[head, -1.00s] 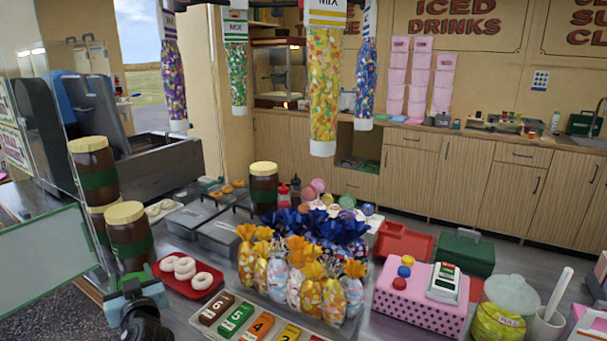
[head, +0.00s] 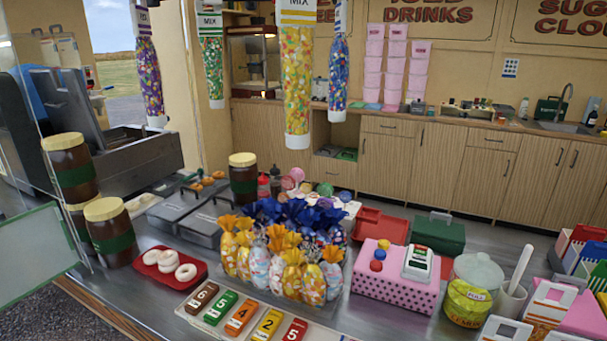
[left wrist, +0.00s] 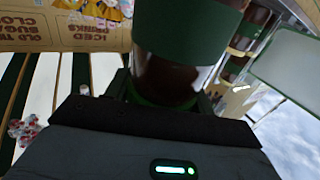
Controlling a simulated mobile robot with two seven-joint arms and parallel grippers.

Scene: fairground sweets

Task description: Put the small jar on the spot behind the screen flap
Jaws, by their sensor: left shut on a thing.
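In the left wrist view my left gripper (left wrist: 165,108) is shut on a jar, the small jar (left wrist: 165,85), showing dark brown with dark green; the gripper body hides part of it. A wide green band fills the picture just above. The screen flap, a pale see-through panel with a green frame (head: 32,262), stands at the left edge of the head view; it also shows at the right of the wrist view (left wrist: 292,62). The spot behind it cannot be made out. Neither gripper shows in the head view.
Large brown jars with cream lids, one stacked (head: 70,168) and one alone (head: 110,232), stand right beside the flap. A red tray (head: 190,280) of white rings, wrapped sweet bags (head: 290,265) and numbered bars (head: 238,318) crowd the counter. Tubes of sweets (head: 297,80) hang above.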

